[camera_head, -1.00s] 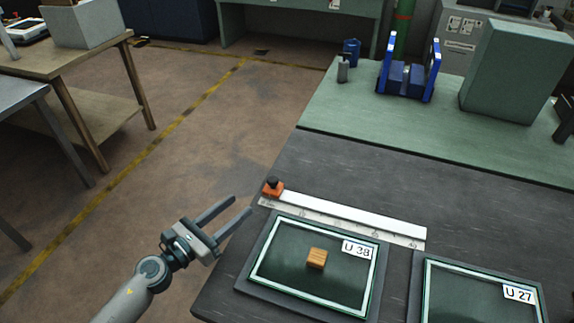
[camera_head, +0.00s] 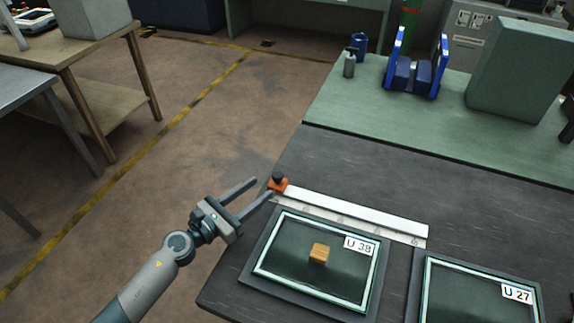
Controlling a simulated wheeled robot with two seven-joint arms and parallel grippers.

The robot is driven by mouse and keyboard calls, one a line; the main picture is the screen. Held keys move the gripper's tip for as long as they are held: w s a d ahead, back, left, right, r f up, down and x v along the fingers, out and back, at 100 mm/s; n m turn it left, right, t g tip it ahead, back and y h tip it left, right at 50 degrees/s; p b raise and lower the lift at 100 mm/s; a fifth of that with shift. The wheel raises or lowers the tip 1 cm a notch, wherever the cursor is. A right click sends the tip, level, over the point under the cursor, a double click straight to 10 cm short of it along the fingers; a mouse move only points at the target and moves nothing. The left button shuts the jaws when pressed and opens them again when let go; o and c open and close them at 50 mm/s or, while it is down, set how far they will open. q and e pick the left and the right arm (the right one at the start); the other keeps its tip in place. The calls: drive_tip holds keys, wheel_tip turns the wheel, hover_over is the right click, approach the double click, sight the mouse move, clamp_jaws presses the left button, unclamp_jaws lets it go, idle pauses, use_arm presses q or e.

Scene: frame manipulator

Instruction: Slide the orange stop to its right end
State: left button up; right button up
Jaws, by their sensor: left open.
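The orange stop (camera_head: 279,185), with a black knob on top, sits at the left end of the white ruler rail (camera_head: 350,213) on the dark table. My left gripper (camera_head: 262,191) is open, its two fingers pointing right and up at the stop. The tip of the nearer finger overlaps the stop's lower left side in the picture; I cannot tell whether they touch. My right gripper does not show.
A green-framed panel marked U 38 (camera_head: 268,262) lies in front of the rail, with a wooden block (camera_head: 319,253) on it. A second panel marked U 27 (camera_head: 432,270) lies to its right. A blue holder (camera_head: 415,77) and a green box (camera_head: 520,70) stand at the back.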

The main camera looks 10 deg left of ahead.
sight(278, 180)
use_arm(q)
drive_tip(key=p+x, duration=0.2)
drive_tip(key=x, duration=1)
drive_tip(key=shift+w+d, duration=0.1)
drive_tip(key=shift+w, duration=0.05)
clamp_jaws()
drive_tip(key=shift+d, duration=0.1)
